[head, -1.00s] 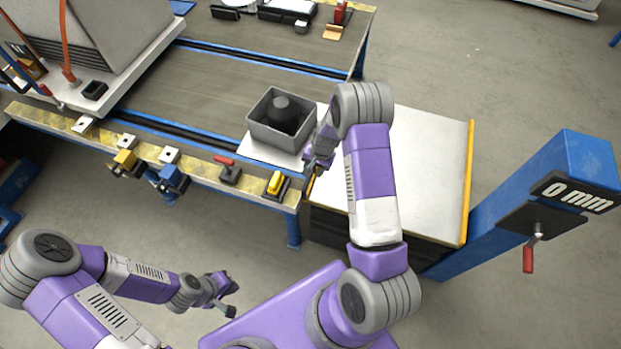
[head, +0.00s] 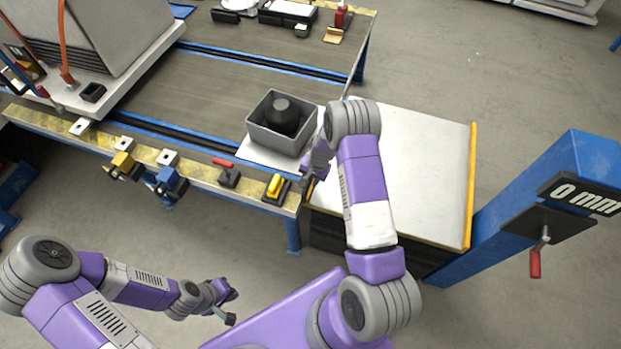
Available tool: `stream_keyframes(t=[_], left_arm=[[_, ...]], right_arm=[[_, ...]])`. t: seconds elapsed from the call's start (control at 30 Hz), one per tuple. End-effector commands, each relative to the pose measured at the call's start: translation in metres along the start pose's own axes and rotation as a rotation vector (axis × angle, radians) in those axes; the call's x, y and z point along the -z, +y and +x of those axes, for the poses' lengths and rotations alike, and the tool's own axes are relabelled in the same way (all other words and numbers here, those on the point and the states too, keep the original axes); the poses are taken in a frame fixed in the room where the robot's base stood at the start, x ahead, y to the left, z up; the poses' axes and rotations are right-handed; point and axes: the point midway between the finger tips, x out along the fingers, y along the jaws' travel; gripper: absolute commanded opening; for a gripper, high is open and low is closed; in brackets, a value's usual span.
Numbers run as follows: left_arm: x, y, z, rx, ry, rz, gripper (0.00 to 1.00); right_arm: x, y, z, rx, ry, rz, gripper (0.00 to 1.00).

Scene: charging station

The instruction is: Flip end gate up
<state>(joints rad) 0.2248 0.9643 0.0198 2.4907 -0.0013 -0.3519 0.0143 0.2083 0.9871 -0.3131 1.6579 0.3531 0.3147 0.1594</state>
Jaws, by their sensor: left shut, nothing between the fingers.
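No part is plainly marked as the end gate. A yellow strip (head: 471,190) runs along the right edge of the white-topped platform (head: 415,165) and lies about level with it; I cannot tell whether it is the gate. My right gripper (head: 308,178) is at the table's right end, in the gap beside the platform, partly hidden by its own arm. I cannot tell whether it is open or touches anything. My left gripper (head: 230,308) is shut and empty, low over the floor in front of the table.
A grey bin (head: 262,138) with a dark round object (head: 283,115) stands by the table's right end. A blue post (head: 505,225) with a red-handled crank (head: 535,262) stands right.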

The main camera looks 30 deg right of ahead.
Motion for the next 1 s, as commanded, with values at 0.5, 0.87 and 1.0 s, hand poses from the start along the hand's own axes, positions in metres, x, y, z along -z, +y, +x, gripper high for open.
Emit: stream_keyframes(t=[0.5,0.87,1.0], left_arm=[[0.000,0.000,0.000,0.000,0.000,0.000,0.00],[-0.001,0.011,-0.028,0.000,0.000,0.000,0.00],[-0.002,0.017,-0.045,0.000,0.000,0.000,0.00]], right_arm=[[0.000,0.000,0.000,0.000,0.000,0.000,0.00],[0.001,-0.009,-0.045,0.002,0.001,-0.001,0.00],[0.001,-0.015,-0.073,0.002,0.001,0.000,0.00]])
